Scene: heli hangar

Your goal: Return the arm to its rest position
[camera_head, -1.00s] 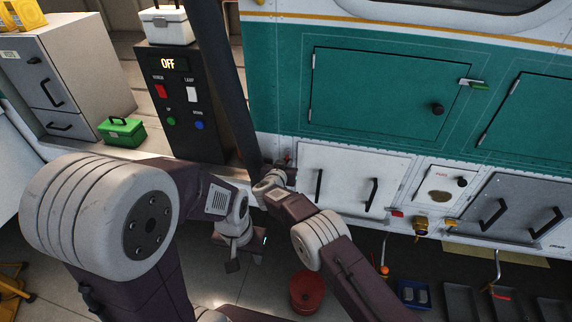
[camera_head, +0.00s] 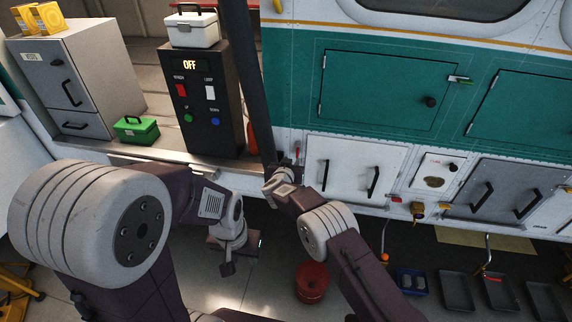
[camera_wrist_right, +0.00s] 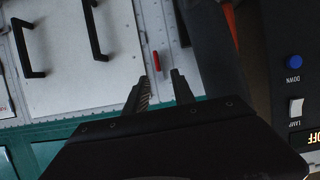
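My left arm comes in from the left, and its gripper (camera_head: 227,268) hangs low in front of the hangar floor. Its fingers are too small and dark to tell whether they are open or shut. My right arm reaches up from the bottom right, with its gripper (camera_head: 287,167) near the dark post beside the white cabinet. In the right wrist view the two fingers of the right gripper (camera_wrist_right: 160,87) stand apart with nothing between them. A small red handle (camera_wrist_right: 156,61) shows just beyond the fingertips, apart from them.
A black control panel (camera_head: 207,135) reading OFF stands behind the arms. A green box (camera_head: 136,130) sits on the ledge by a grey cabinet (camera_head: 60,75). White doors (camera_head: 350,168) line the helicopter's lower side. A red bucket (camera_head: 311,283) and dark trays (camera_head: 456,292) are below.

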